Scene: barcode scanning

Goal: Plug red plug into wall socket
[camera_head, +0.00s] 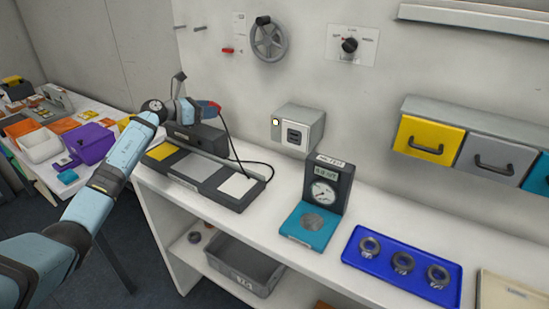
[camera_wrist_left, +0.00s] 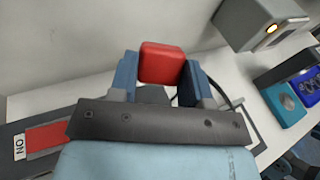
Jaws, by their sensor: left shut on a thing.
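A red plug (camera_wrist_left: 163,63) sits between the two blue fingers of my left gripper (camera_wrist_left: 160,75) in the left wrist view. In the head view the gripper (camera_head: 207,110) is shut on the red plug (camera_head: 214,106), just above a dark box at the back left of the counter. A dark cable runs down from the plug to the counter. The wall socket (camera_head: 294,136) is a dark outlet on the front of a grey box on the wall, to the right of the gripper and apart from the plug. The box (camera_wrist_left: 262,22) also shows at the upper right of the wrist view. My right gripper is not in view.
A dark panel with yellow, grey and white pads (camera_head: 208,175) lies on the counter. A gauge on a teal base (camera_head: 303,235), a blue tray with rings (camera_head: 362,264) and wall drawers (camera_head: 430,144) stand to the right. A handwheel (camera_head: 269,40) is on the wall above.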

